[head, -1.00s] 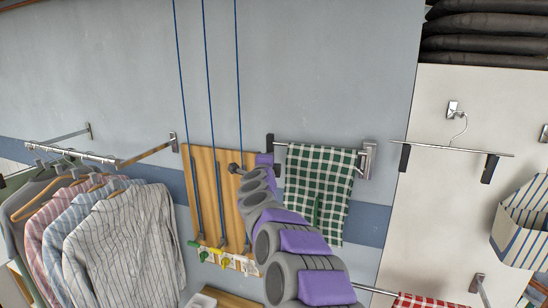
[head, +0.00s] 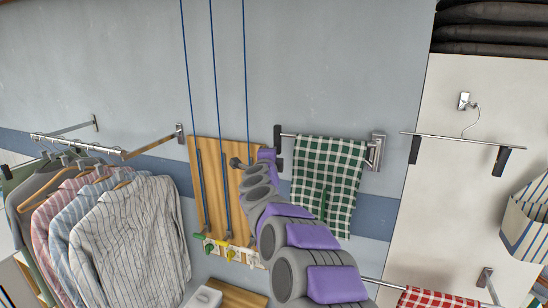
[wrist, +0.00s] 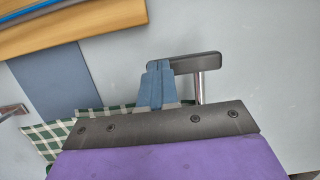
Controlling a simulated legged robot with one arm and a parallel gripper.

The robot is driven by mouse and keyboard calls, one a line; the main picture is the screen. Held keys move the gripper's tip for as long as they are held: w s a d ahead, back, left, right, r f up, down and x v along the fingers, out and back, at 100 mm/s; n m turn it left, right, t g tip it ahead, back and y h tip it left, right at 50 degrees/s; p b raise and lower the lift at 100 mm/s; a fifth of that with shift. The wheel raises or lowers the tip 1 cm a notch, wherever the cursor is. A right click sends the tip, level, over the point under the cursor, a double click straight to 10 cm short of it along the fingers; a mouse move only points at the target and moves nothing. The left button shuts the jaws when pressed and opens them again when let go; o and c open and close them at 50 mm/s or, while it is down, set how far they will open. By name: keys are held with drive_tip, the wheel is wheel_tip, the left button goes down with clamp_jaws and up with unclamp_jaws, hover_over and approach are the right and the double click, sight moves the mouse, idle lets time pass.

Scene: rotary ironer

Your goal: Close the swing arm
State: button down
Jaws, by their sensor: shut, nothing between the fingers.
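The swing arm (head: 307,136) is a metal bar with a dark end cap (head: 277,139), joined to a wall bracket (head: 377,150) at its right. A green-and-white checked cloth (head: 330,180) hangs over it. My gripper (head: 238,163) is left of and a little below the end cap in the head view, partly hidden by my own arm. In the wrist view my gripper (wrist: 156,66) has its blue-grey fingers together and empty. The dark end cap (wrist: 190,62) shows right beside the fingertips, with the metal bar (wrist: 198,88) below it. I cannot tell whether they touch.
A wooden board (head: 210,185) with blue cords is on the wall behind my gripper. Striped shirts (head: 130,235) hang from a rail at the left. A red checked cloth (head: 435,299) hangs low at the right.

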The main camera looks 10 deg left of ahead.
drive_tip(key=s+r+b, duration=0.2)
drive_tip(key=s, duration=1)
drive_tip(key=s+a+f+n+g+y+b, duration=0.1)
drive_tip(key=s+a+f+n+y+b, duration=0.2)
drive_tip(key=a+f+n+y+b, duration=0.15)
drive_tip(key=s+d+f+n+g+b, duration=0.4)
drive_tip(key=s+d+f, duration=0.1)
drive_tip(key=s+f, duration=0.55)
drive_tip(key=s+d+f+n+g+b, duration=0.3)
drive_tip(key=s+d+f+n+g, duration=0.2)
drive_tip(key=s+f, duration=0.55)
drive_tip(key=s+d+f+n+g+b, duration=0.4)
drive_tip(key=s+d+f, duration=0.1)
drive_tip(key=s+f, duration=0.55)
drive_tip(key=s+d+f+g+h+b, duration=0.2)
drive_tip(key=s+d, duration=0.4)
drive_tip(key=s, duration=0.4)
drive_tip(key=s+d+f+g+h+b, duration=0.1)
drive_tip(key=s+d+f+g+h, duration=0.1)
drive_tip(key=s+d+f, duration=0.4)
drive_tip(key=s+d+g, duration=0.1)
drive_tip(key=s, duration=0.2)
drive_tip(key=shift+s+d+f+g+b, duration=0.25)
drive_tip(key=shift+s+d+g+b, duration=0.05)
drive_tip(key=shift+s+g+b, duration=0.1)
